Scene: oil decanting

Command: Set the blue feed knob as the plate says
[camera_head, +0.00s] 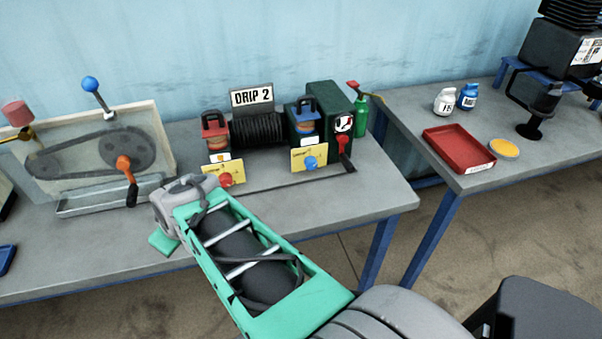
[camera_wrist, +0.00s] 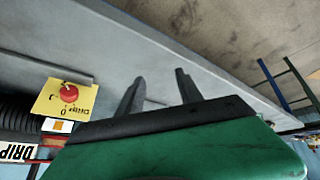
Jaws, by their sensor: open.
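The blue feed knob (camera_head: 311,162) sits on a yellow plate (camera_head: 299,155) with small markings I cannot read, on the front of the blue-topped oiler (camera_head: 306,122). The sign (camera_head: 252,97) above reads "DRIP 2". My gripper (camera_wrist: 159,77) is open and empty in the wrist view, its two fingers apart above the grey bench. In the head view my wrist is left of and nearer than the blue knob, and the fingers are hidden. The blue knob does not show in the wrist view.
A red knob (camera_head: 225,180) on another yellow plate sits left of the blue one; it also shows in the wrist view (camera_wrist: 69,93). A red-handled lever (camera_head: 344,146) is close right of the blue knob. A belt drive (camera_head: 95,155) stands left.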

